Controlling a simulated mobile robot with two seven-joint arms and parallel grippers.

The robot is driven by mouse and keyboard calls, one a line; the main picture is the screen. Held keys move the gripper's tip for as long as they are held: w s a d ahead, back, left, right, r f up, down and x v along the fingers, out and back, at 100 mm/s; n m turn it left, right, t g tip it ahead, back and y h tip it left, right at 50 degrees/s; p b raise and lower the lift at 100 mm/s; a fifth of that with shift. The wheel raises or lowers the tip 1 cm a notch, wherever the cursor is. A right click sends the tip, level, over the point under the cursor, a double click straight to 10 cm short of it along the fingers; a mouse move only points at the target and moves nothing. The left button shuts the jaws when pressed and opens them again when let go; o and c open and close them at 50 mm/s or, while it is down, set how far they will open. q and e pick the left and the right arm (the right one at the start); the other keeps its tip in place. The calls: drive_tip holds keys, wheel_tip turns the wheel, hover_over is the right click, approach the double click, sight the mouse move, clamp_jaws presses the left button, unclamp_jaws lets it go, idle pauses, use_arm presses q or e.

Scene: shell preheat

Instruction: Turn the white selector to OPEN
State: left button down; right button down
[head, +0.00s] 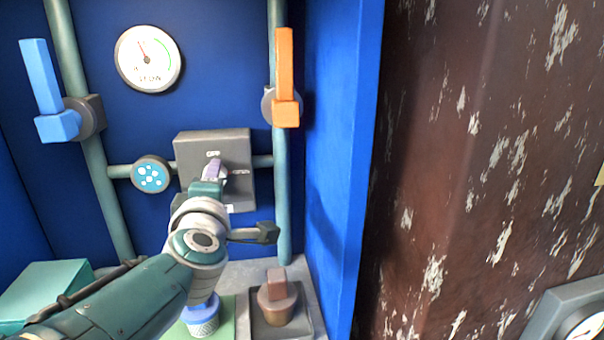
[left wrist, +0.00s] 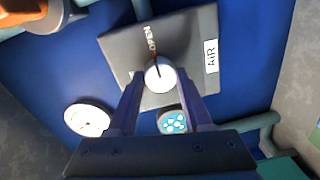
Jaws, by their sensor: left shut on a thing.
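The white selector (left wrist: 159,74) is a round knob on a grey box (left wrist: 125,48), which also shows in the head view (head: 190,148). A dark line on the knob points toward the OPEN label (left wrist: 150,38). An AIR label (left wrist: 211,55) is on another side of the box. My left gripper (left wrist: 160,84) is shut on the selector, one finger on each side. In the head view, my left gripper (head: 213,170) reaches the front of the box and mostly hides the knob. My right gripper is not in view.
A flow gauge (head: 148,59) is on the blue wall, between a blue lever (head: 41,80) and an orange lever (head: 285,75). A dotted blue disc (head: 150,175) sits left of the box. A brown knob (head: 277,300) stands below right. A rusty wall (head: 480,150) is at right.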

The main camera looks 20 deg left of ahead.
use_arm(q)
drive_tip(key=shift+f+m, duration=0.1)
drive_tip(key=shift+m, duration=0.2)
drive_tip(key=shift+c, duration=1.6)
unclamp_jaws()
drive_tip(key=p+v, duration=0.5)
drive_tip(key=v, duration=0.5)
drive_tip(key=shift+w, duration=0.1)
